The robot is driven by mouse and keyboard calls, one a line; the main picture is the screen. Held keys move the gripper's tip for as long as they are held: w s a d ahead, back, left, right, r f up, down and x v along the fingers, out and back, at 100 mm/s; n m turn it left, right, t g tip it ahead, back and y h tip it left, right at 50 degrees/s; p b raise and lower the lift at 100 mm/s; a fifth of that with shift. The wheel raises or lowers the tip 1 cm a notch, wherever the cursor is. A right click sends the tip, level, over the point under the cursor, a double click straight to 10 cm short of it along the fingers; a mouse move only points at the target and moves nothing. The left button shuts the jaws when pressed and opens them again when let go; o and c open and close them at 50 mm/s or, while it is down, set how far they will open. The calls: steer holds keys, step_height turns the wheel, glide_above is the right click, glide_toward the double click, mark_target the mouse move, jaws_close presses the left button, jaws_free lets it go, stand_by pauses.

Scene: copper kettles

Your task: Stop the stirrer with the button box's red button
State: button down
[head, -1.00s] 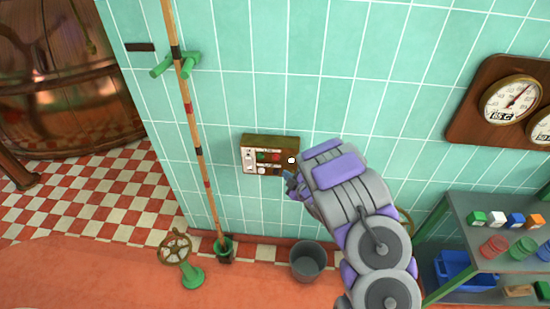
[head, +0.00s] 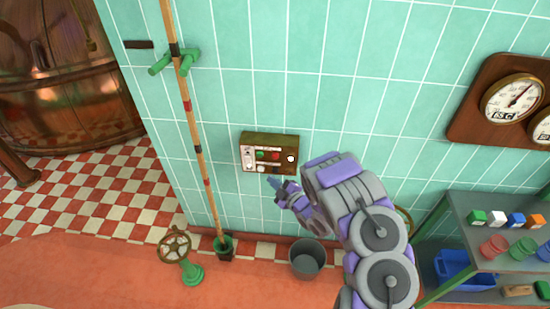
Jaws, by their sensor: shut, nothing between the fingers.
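The button box (head: 270,142) is mounted on the green tiled wall, brown with a pale front. Its red button (head: 276,155) shows right of the green button (head: 260,155). A white knob or button (head: 291,159) is at the right end, and other small white parts show on the left and along the bottom. My gripper (head: 273,183) is just below the box in the picture, its narrow bluish tip pointing up and left. It is shut and empty. I cannot tell how far the tip is from the wall. The stirrer cannot be made out.
A striped pole (head: 197,150) leans in a green bracket (head: 175,61) left of the box. A grey bucket (head: 306,259) and a handwheel on a green stand (head: 192,272) are on the floor. A shelf (head: 455,225) with small items stands right, below a gauge board (head: 490,100). A copper kettle (head: 70,100) is far left.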

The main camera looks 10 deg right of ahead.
mark_target(275, 156)
steer(key=w+d+b, duration=0.1)
steer(key=w+d, duration=0.1)
steer(key=w, duration=0.5)
steer(key=shift+w+d+b, duration=0.35)
steer(key=shift+w+b, duration=0.05)
steer(key=shift+w, duration=0.15)
stand_by(1.7)
steer(key=shift+w+d+r+b, duration=0.1)
steer(key=shift+w+b, duration=0.1)
steer(key=shift+b, duration=0.15)
steer(key=shift+w+d+b, duration=0.15)
steer(key=shift+w+b, duration=0.2)
steer(key=shift+w, duration=0.1)
stand_by(0.6)
steer(key=shift+s, duration=0.15)
steer(key=shift+s+a, duration=0.3)
steer(key=shift+s, duration=0.4)
